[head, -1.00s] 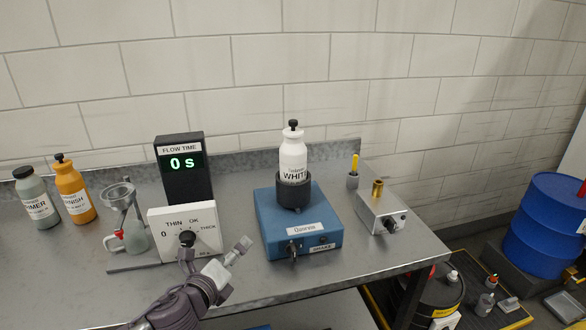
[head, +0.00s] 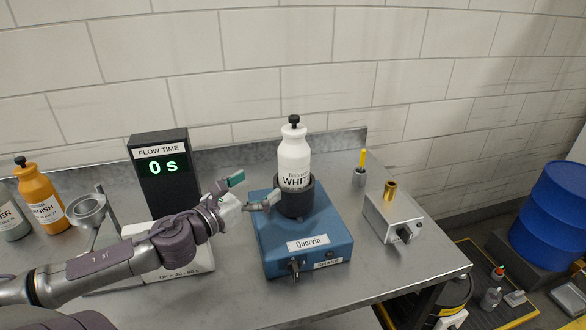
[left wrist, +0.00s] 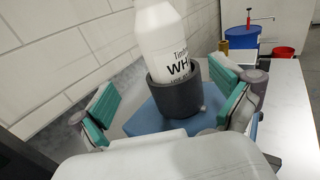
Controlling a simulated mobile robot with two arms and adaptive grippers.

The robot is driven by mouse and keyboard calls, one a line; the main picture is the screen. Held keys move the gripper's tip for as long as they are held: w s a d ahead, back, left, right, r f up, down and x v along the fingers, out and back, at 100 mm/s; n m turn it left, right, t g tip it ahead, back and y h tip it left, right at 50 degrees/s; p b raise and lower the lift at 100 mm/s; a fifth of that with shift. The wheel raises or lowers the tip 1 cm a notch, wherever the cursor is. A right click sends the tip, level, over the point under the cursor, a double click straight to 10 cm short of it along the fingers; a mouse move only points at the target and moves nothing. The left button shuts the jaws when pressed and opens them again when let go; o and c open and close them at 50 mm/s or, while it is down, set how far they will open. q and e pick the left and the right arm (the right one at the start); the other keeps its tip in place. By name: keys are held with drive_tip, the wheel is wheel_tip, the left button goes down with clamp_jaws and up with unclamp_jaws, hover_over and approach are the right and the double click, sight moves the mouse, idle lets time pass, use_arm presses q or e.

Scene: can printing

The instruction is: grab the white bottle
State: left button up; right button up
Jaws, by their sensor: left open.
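The white bottle (head: 294,158) stands upright in the dark round cup (head: 296,201) on top of the blue shaker (head: 305,262). It has a black cap and a label that starts "WHIT". My left gripper (head: 255,188) is open and empty, just left of the bottle and cup, apart from them. In the left wrist view the bottle (left wrist: 158,40) and its cup (left wrist: 176,97) lie ahead, between the two spread teal-padded fingers (left wrist: 168,98). The bottle's top is cut off there. My right gripper is not in view.
A flow timer (head: 161,178) reading "0 s" stands behind my left arm. An orange bottle (head: 40,198) is at far left. A small grey device (head: 393,217) with a brass piece and a yellow-handled tool (head: 362,166) are right of the shaker.

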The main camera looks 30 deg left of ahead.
sight(282, 167)
use_arm(q)
drive_tip(key=w, duration=0.5)
drive_tip(key=shift+d+r, duration=0.15)
drive_tip(key=shift+w+d+p, duration=0.15)
drive_tip(key=shift+w+p, duration=0.15)
drive_tip(key=shift+w, duration=0.75)
drive_tip(key=shift+w+d+r+p, duration=0.1)
drive_tip(key=shift+w+r+p, duration=0.1)
drive_tip(key=shift+p, duration=0.15)
drive_tip(key=w+p, duration=0.1)
drive_tip(key=w, duration=0.1)
drive_tip(key=w+p, duration=0.1)
drive_tip(key=w, duration=0.1)
drive_tip(key=shift+d, duration=0.4)
drive_tip(key=shift+w+f, duration=0.1)
drive_tip(key=shift+w, duration=0.15)
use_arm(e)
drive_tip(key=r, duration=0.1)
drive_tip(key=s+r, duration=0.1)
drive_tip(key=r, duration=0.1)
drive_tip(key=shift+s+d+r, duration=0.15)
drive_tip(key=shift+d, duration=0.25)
